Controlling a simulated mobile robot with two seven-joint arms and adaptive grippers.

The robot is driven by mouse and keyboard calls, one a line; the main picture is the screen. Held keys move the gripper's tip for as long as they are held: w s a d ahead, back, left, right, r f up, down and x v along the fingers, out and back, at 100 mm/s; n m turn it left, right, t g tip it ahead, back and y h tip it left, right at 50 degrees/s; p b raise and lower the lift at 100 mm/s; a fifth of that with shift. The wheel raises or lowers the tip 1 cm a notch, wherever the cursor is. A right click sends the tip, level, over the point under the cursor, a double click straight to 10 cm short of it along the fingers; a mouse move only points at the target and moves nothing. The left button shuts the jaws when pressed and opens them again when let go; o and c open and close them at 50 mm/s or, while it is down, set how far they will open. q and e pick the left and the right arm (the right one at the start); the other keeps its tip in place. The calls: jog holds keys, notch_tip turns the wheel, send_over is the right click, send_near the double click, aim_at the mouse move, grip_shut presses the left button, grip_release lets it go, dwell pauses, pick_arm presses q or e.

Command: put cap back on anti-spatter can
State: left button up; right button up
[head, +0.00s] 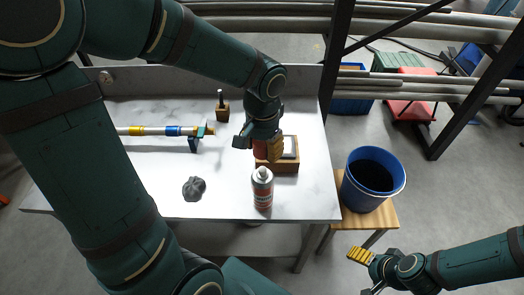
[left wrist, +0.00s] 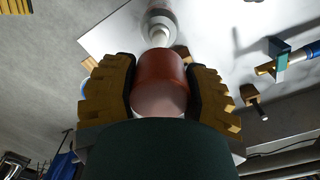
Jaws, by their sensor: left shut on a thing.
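The anti-spatter can (head: 262,190) stands upright near the front right of the table, its grey top bare. Its pale round top also shows in the left wrist view (left wrist: 158,24). My left gripper (head: 260,150) is shut on the red cap (left wrist: 160,80), with a yellow-padded finger on each side of it. In the head view the cap (head: 261,150) is partly hidden by the fingers. It appears just above and behind the can, apart from it. My right gripper (head: 367,271) is at the lower right, off the table, with its fingers spread and nothing between them.
A wooden box with a pale pad (head: 290,160) sits behind the can. A dark crumpled lump (head: 194,188) lies to its left. A torch-like rod (head: 165,131) and a small wooden block (head: 222,112) are farther back. A blue bucket (head: 352,192) stands on a stool to the right.

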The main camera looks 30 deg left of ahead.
aim_at(263, 168)
pick_arm(q)
jog(key=shift+d, duration=0.1)
jog(key=shift+f+b, duration=0.7)
jog(key=shift+f, duration=0.1)
jog(key=shift+f+b, duration=0.9)
jog(key=shift+f, duration=0.35)
jog(key=shift+f, duration=0.2)
jog(key=shift+f+b, duration=0.9)
jog(key=shift+b, duration=0.1)
jog(key=shift+f, duration=0.1)
jog(key=shift+f+b, duration=0.7)
jog(key=shift+f+b, duration=0.85)
dwell(1.1)
